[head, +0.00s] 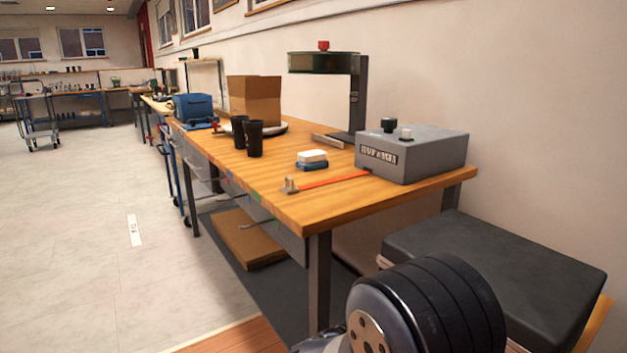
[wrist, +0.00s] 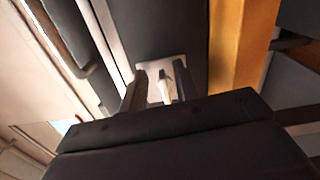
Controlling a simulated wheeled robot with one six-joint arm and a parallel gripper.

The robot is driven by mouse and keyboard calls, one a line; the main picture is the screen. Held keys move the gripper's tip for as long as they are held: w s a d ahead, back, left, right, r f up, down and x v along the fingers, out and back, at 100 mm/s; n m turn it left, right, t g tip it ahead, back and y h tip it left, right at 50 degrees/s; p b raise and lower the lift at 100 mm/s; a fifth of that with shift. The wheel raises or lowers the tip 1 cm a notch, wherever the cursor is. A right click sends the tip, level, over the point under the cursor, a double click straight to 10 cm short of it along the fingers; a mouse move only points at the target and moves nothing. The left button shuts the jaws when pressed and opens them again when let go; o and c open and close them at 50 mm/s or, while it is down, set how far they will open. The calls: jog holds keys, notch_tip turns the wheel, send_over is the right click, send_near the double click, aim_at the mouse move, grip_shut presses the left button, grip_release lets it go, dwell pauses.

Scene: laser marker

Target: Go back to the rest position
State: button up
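My gripper (wrist: 160,82) shows in the wrist view with its two dark fingers apart. A small pale object (wrist: 166,88) appears between or just beyond the fingers, in front of a light grey plate (wrist: 178,66). I see no finger pressed against it. The gripper is outside the head view, where only a dark, rounded part of my arm shows at the bottom right. On the wooden workbench (head: 290,205) stands a grey box with two knobs (head: 425,155). Left of it lie an orange-handled tool (head: 335,180) and a white block on a blue base (head: 312,158).
Two black cups (head: 255,139), a cardboard box (head: 254,100), a blue machine (head: 193,108) and a dark stand with a red knob (head: 357,95) occupy the bench. A black padded block (head: 500,265) sits close beside my arm. The floor (head: 90,220) at left is mostly clear.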

jog(key=shift+w+a+r+n+p, duration=0.1)
jog(key=shift+r+n+p, duration=0.25)
jog(key=shift+n+p, duration=1)
jog(key=shift+r+n+p, duration=0.3)
jog(key=shift+n+p, duration=0.35)
jog(key=shift+p, duration=1.35)
jog(key=shift+n+p, duration=0.6)
jog(key=shift+p, duration=0.3)
jog(key=shift+w+p, duration=0.1)
jog(key=shift+p, duration=0.2)
jog(key=shift+f, duration=0.1)
